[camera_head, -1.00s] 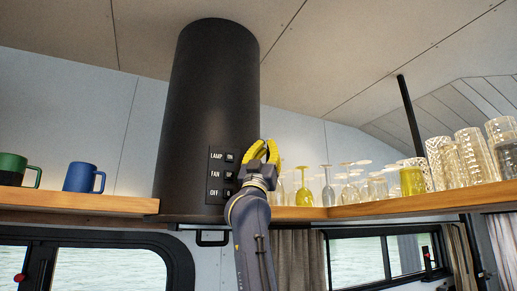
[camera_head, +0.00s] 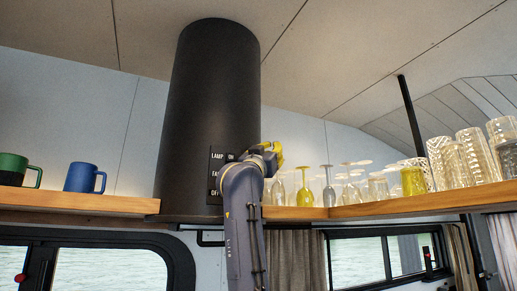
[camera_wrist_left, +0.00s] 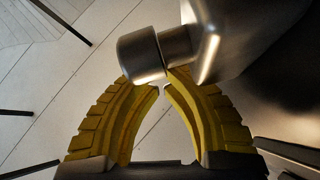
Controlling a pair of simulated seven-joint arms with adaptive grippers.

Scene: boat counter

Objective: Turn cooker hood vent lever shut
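The black cylindrical cooker hood (camera_head: 205,110) hangs from the ceiling in the head view. A panel marked LAMP, and lower OFF, is on its right side, partly behind my left arm. My left gripper (camera_head: 277,153) has yellow fingers and is just right of this panel. In the left wrist view, a metal piece with a round end (camera_wrist_left: 143,60) crosses in front of the fingertips of my left gripper (camera_wrist_left: 162,86). It looks like the vent lever, but I cannot confirm that, nor whether the fingers touch it. The fingers converge; their tips are partly hidden. My right gripper is not in view.
A wooden shelf (camera_head: 420,202) runs along the wall. Stemmed glasses (camera_head: 328,185) stand close to the right of my left gripper, with tumblers (camera_head: 440,160) further right. A blue mug (camera_head: 80,177) and a green mug (camera_head: 14,168) stand left of the hood.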

